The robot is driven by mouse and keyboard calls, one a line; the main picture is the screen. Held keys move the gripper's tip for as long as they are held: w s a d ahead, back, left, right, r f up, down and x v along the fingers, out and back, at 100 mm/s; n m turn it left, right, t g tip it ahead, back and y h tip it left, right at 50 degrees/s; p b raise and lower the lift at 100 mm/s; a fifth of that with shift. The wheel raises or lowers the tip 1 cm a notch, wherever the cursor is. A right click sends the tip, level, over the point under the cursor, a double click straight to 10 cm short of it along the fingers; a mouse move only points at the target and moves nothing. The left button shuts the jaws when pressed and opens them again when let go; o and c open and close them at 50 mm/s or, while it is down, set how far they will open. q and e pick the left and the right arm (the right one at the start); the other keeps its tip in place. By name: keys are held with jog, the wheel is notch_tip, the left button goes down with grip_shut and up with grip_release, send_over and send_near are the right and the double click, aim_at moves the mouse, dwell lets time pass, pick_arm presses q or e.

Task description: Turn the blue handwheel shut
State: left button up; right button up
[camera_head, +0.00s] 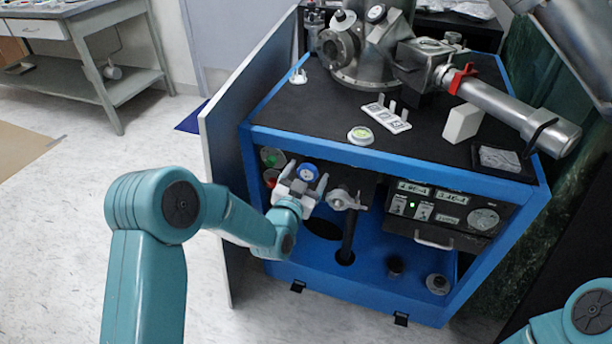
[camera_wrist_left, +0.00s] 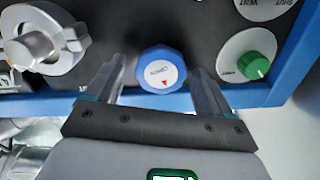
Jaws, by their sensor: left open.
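The blue handwheel (camera_head: 308,172) is on the front panel of the blue cart (camera_head: 400,157), near its upper left corner. In the left wrist view the handwheel (camera_wrist_left: 161,70) has a scalloped rim and a white cap with a red triangle. My left gripper (camera_head: 304,187) is open in front of it. In the left wrist view the fingers of the gripper (camera_wrist_left: 160,85) stand on both sides of the wheel, with visible gaps to its rim. My right gripper is not in view; only a bit of my right arm shows at the lower right.
A green knob (camera_wrist_left: 253,65) is right of the wheel in the wrist view. A grey valve fitting (camera_head: 345,199) sits beside the handwheel. A grey side panel (camera_head: 218,130) stands left of the cart. Metal vacuum parts (camera_head: 362,50) stand on top. The floor at left is open.

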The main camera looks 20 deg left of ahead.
pick_arm(q)
jog(key=c, duration=1.1)
jog(key=shift+o, duration=0.2)
jog(key=m+b, duration=0.2)
jog(key=shift+f+b, duration=0.2)
jog(key=shift+b, duration=0.1)
jog(key=shift+r+m+b, duration=0.15)
jog(key=shift+m+b, duration=0.15)
jog(key=shift+m, duration=0.3)
jog(key=shift+r, duration=0.1)
jog(key=o, duration=1.1)
jog(key=shift+c, duration=0.2)
